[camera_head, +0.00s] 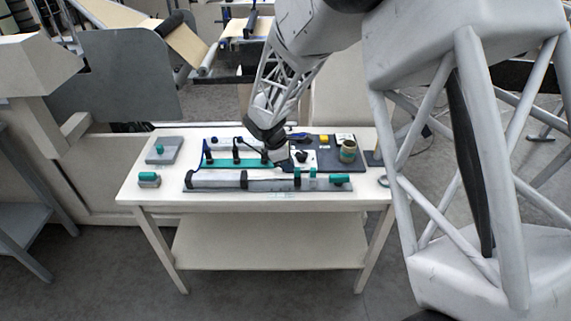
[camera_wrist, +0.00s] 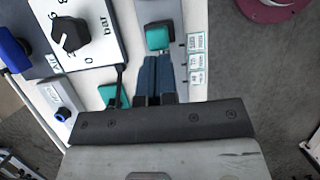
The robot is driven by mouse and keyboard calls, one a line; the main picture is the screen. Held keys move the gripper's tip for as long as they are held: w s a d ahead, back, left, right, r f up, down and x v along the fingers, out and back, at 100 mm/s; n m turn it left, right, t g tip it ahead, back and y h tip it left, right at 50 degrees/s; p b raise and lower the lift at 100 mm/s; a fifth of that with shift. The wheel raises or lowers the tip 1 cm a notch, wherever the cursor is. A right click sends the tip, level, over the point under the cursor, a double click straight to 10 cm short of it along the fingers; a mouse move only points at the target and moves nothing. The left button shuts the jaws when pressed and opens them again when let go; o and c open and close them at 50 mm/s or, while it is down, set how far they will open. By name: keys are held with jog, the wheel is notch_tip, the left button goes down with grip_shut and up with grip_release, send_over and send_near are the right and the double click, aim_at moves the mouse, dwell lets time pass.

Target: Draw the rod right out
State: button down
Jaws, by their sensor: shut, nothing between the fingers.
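A long grey fixture (camera_head: 270,185) lies along the table's front edge, with a pale cylinder (camera_head: 212,180) and black collars at its left. Two teal uprights (camera_head: 312,172) stand on its right half, and a teal grip (camera_head: 340,179) is at its right end. The rod itself is too small to make out clearly. My gripper (camera_wrist: 156,57) is shut and empty in the wrist view, its dark blue fingers together. The tips are close to a teal block (camera_wrist: 158,38); I cannot tell whether they touch. In the head view my wrist hangs over the fixture's middle, its fingers hidden.
A dial panel (camera_wrist: 95,35) marked "bar" is left of my fingers in the wrist view. Behind the fixture are a teal tray (camera_head: 222,162) with black knobs and a dark board with a round container (camera_head: 348,150). The white table (camera_head: 165,195) has bare room at its front left.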

aim_at(273, 178)
jog(key=shift+d, duration=1.5)
jog(key=shift+a, duration=0.15)
jog(key=shift+a, duration=0.55)
jog(key=a, duration=0.3)
jog(key=shift+r, duration=0.1)
jog(key=v, duration=0.9)
jog(key=shift+r, duration=0.45)
jog(key=c, duration=1.8)
grip_release()
jog(key=shift+c, duration=0.2)
